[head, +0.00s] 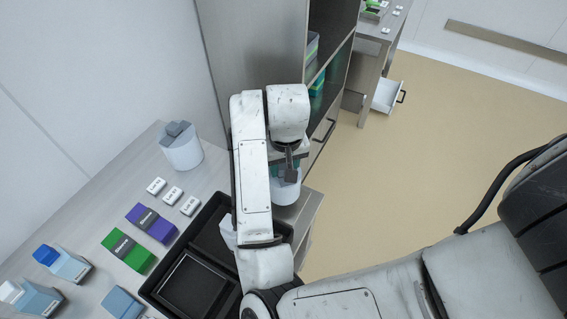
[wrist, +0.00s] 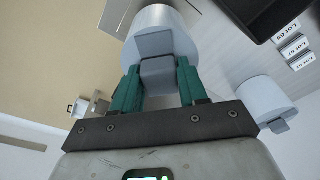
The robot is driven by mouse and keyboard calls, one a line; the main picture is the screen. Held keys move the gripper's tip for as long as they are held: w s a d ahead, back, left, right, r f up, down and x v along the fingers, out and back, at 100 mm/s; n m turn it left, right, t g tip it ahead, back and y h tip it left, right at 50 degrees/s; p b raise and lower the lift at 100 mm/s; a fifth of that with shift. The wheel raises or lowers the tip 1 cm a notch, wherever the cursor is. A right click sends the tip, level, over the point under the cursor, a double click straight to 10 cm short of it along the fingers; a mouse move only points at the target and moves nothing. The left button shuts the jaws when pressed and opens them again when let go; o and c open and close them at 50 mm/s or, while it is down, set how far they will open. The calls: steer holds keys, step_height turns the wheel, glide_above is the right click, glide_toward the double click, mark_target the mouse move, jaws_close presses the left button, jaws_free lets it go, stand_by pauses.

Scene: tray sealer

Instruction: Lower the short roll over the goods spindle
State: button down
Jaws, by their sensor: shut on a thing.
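A white roll (head: 286,192) with a grey grip block (wrist: 158,70) hangs below my gripper (head: 287,168) near the counter's right end. In the wrist view the green fingers (wrist: 157,88) are shut on that grey block, and the white roll (wrist: 158,20) shows beyond it. A second white roll (head: 181,153) with a grey block on top stands upright on the counter at the back left; it also shows at the right of the wrist view (wrist: 242,98). I cannot make out a spindle; my arm and the held roll cover part of the counter.
A black tray (head: 150,288) lies on the counter left of my arm. Purple (head: 152,223), green (head: 128,250) and blue boxes (head: 62,263) and small white lot labels (head: 172,194) sit beside it. A tall steel cabinet (head: 250,50) stands behind my arm.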

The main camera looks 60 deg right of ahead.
steer(key=shift+f+b, duration=1.65)
steer(key=shift+f, duration=0.45)
steer(key=shift+s+f, duration=0.1)
steer(key=shift+f, duration=0.1)
steer(key=c, duration=0.5)
jaws_free()
steer(key=c, duration=0.3)
steer(key=shift+c, duration=0.2)
steer(key=shift+r, duration=0.15)
steer(key=shift+r+p, duration=2.95)
steer(key=shift+r, duration=0.45)
